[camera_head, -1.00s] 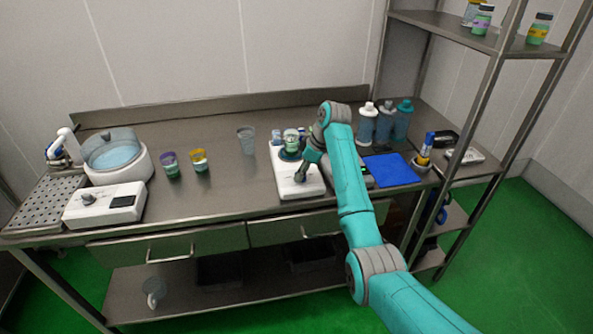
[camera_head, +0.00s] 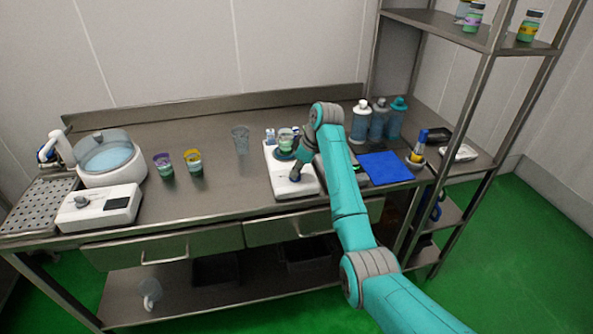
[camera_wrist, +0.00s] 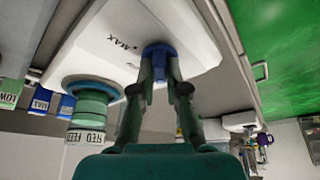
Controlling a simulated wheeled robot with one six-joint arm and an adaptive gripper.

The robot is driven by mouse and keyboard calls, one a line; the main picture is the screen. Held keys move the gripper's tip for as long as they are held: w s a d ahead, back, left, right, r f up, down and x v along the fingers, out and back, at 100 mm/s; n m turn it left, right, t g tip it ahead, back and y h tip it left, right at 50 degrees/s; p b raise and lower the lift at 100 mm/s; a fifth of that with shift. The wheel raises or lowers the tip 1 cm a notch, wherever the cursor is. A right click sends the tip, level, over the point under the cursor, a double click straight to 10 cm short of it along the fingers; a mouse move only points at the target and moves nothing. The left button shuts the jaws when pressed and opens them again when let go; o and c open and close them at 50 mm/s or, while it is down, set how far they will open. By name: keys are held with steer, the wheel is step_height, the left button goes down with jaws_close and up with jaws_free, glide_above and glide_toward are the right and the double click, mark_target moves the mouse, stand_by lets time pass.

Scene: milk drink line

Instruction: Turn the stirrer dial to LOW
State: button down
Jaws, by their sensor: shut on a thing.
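The white stirrer (camera_head: 310,187) stands near the front edge of the steel table, tilted across the wrist view (camera_wrist: 90,45). Its blue dial (camera_wrist: 158,49) is on the front part of the top, with the printed word MAX beside it. My gripper (camera_wrist: 160,70) is shut on the dial, one finger on each side. In the head view my gripper (camera_head: 297,171) is low over the dial end of the stirrer. The dial's pointer and the LOW mark on the stirrer cannot be made out.
A green jar (camera_head: 286,140) is on the stirrer's round plate, close to my gripper. A blue mat (camera_head: 385,168) and several bottles (camera_head: 378,122) are to the right. Two cups (camera_head: 193,163), a clear beaker (camera_head: 240,140) and another white device (camera_head: 98,208) are to the left.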

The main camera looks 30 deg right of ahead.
steer(key=m+h, duration=0.1)
steer(key=m, duration=0.4)
steer(key=shift+s+a+t+h, duration=0.1)
steer(key=shift+t+h, duration=0.3)
steer(key=m+h, duration=0.1)
steer(key=m, duration=0.4)
steer(key=shift+h, duration=0.4)
steer(key=shift+a+f+m, duration=0.1)
steer(key=shift+m, duration=0.2)
steer(key=c, duration=1.2)
jaws_free()
steer(key=shift+v, duration=3.8)
steer(key=shift+a, duration=0.1)
